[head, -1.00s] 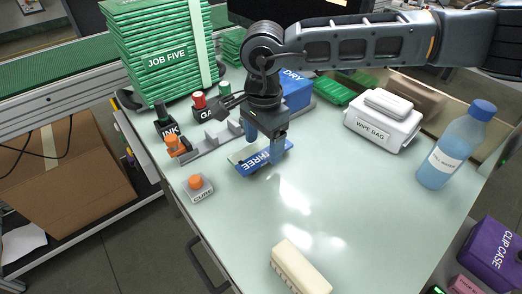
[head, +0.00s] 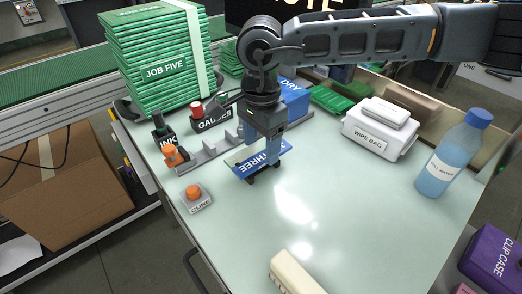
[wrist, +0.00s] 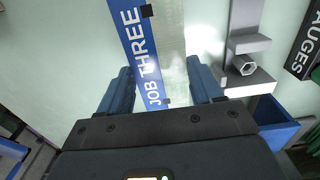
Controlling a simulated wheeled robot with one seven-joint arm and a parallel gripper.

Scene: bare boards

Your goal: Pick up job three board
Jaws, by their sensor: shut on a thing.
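The job three board (head: 270,158) is a flat board with a blue band lettered JOB THREE and a pale greenish part beside it. It is at the left-centre of the pale worktop in the head view. In the wrist view the board (wrist: 148,60) runs between the two blue fingers, with small black pieces on its edge. My gripper (wrist: 162,90) is shut on the board, one finger at each side. In the head view my gripper (head: 262,150) points down over it and hides part of it. I cannot tell how far the board is above the worktop.
A grey fixture rail (head: 205,150) stands close behind and left of the board. The orange-topped CURE box (head: 196,197) is front left. The worktop's middle is clear.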

